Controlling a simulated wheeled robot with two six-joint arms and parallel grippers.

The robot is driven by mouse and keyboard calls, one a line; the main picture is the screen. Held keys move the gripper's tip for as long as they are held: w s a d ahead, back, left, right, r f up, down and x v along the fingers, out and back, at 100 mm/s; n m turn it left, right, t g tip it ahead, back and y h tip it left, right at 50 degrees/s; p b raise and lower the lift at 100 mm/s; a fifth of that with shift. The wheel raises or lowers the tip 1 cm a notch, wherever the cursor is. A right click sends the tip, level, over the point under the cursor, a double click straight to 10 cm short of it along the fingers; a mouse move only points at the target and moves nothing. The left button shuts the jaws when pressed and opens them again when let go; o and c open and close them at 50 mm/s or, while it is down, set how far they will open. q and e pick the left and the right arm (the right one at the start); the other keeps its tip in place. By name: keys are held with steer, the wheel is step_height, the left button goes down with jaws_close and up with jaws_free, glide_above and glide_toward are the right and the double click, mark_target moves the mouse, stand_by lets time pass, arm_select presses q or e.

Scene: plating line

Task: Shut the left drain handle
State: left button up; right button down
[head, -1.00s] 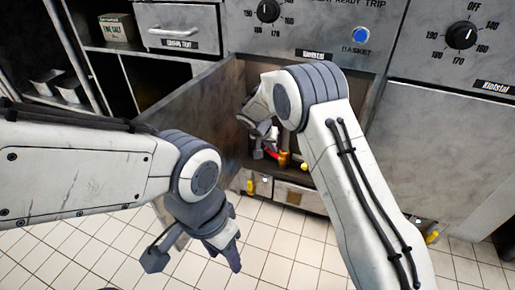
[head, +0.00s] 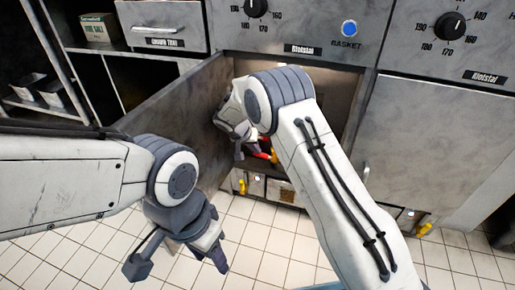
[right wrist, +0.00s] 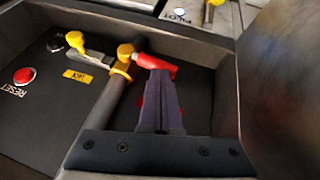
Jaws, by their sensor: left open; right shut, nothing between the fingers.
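In the right wrist view a red drain handle (right wrist: 156,66) sits on a pipe fitting inside the open cabinet. Part of it is behind my fingers. My right gripper (right wrist: 160,80) is shut and empty, its fingertips at the handle; I cannot tell whether they touch it. In the head view my right gripper (head: 240,150) reaches into the cabinet, and only a bit of the red handle (head: 262,156) shows. My left gripper (head: 180,264) is open and empty, hanging over the tiled floor outside the cabinet door.
The open cabinet door (head: 170,110) stands to the left of my right arm. Shelves stand at left. The tiled floor (head: 255,235) in front is clear.

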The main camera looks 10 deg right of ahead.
steer(key=shift+a, duration=0.1)
stand_by(0.5)
steer(key=s+d+r+p, duration=0.7)
steer(key=d+r, duration=0.2)
steer(key=r, duration=0.2)
steer(key=shift+d, duration=0.15)
stand_by(0.3)
steer(key=s+a+r+n+g+y+p, duration=0.15)
steer(key=s+a+r+n+p, duration=0.5)
steer(key=s+r, duration=0.9)
steer(key=s+a+r+n+g+y+p, duration=0.1)
steer(key=s+a+r+n+y+p, duration=0.2)
steer(key=s, duration=0.7)
steer(key=s+a+r+n+g+y+p, duration=0.1)
steer(key=s+a+r+n+g+p, duration=0.25)
steer(key=s, duration=0.75)
step_height(320, 180, up, 38)
steer(key=m+t+p, duration=0.1)
steer(key=t+p, duration=0.1)
steer(key=p, duration=3.4)
steer(key=shift+w+a, duration=0.2)
steer(key=shift+w, duration=0.25)
